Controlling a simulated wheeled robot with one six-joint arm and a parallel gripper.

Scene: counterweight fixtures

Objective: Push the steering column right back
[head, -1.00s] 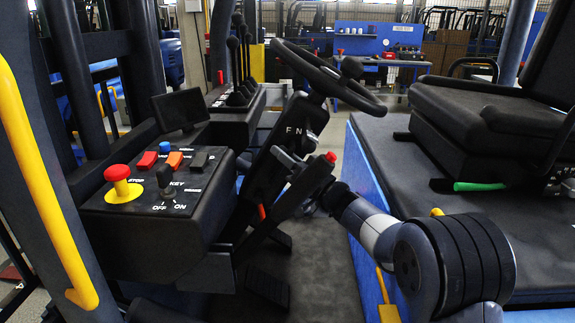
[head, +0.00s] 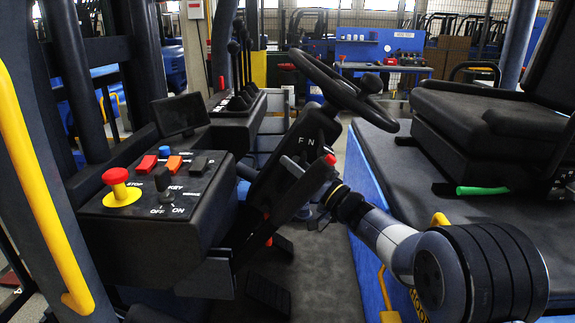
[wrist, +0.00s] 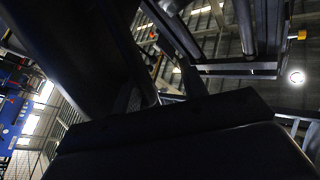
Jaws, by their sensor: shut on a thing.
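The steering column (head: 298,150) is a dark post marked F and N, tilted right toward the seat. The black steering wheel (head: 343,88) is at its top, and a lever with a red tip (head: 330,159) is at its right side. My gripper (head: 322,208) is at the right of the column, below the red tip, at the end of my arm from the lower right. It is shut on part of the column; the fingertips and exact grip are hard to see. In the wrist view a large dark surface, probably the column (wrist: 85,45), fills the upper left.
A control box (head: 150,225) with a red stop button (head: 117,186), key switch and small screen (head: 180,114) stands left of the column. The black seat (head: 490,110) on its blue-sided base is at the right. A yellow rail (head: 40,190) runs at far left. Dark floor shows between.

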